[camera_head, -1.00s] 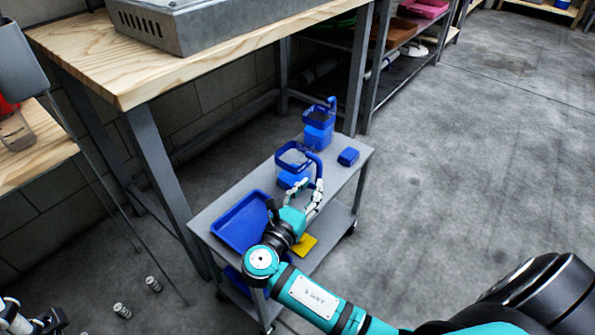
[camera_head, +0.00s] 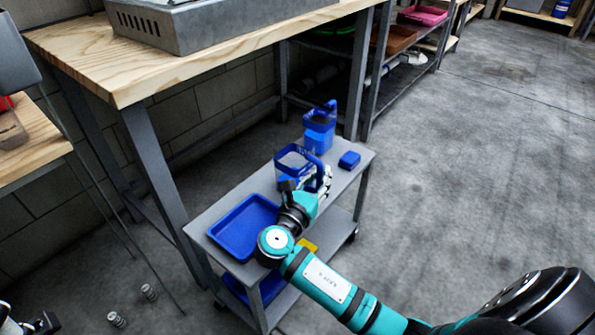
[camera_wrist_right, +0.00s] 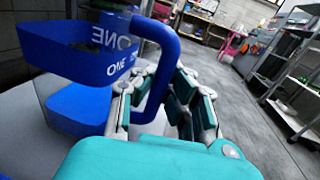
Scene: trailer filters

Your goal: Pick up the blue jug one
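The blue jug one (camera_head: 292,181), a clear body with a blue band, base and handle, stands upright on the grey cart. In the right wrist view, the jug (camera_wrist_right: 85,50) shows the word ONE on its band. My right gripper (camera_head: 322,178) is at the jug's handle. In the right wrist view, the right gripper's (camera_wrist_right: 160,95) fingers are apart, with the handle between them; a gap shows on the right side. Part of my left gripper (camera_head: 38,324) shows at the bottom left corner; its fingers are unclear.
A second blue jug (camera_head: 319,130) stands behind, with a small blue box (camera_head: 349,160) to its right. A blue tray (camera_head: 245,228) lies at the cart's near left. The grey cart (camera_head: 345,183) stands beside a wooden workbench (camera_head: 150,85). The floor on the right is clear.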

